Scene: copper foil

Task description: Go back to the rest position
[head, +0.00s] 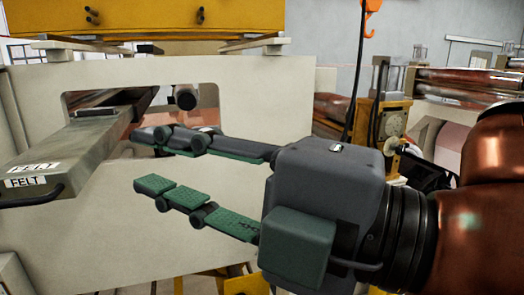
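My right gripper (152,162) reaches in from the right on a copper-coloured arm. Its two dark fingers with green pads point left and stand apart, with nothing between them. It is in front of a pale machine panel, near a grey metal bar marked FELT (75,155) that slopes in from the left. The upper finger appears close to the bar's right side; I cannot tell whether they touch. My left gripper is not in view.
The pale panel (240,95) has a cut-out that the bar passes through. A yellow beam (150,18) lies above. Copper rollers (465,85) and a yellow gauge housing (393,122) stand behind at right. An orange hook (370,18) hangs with a black cable.

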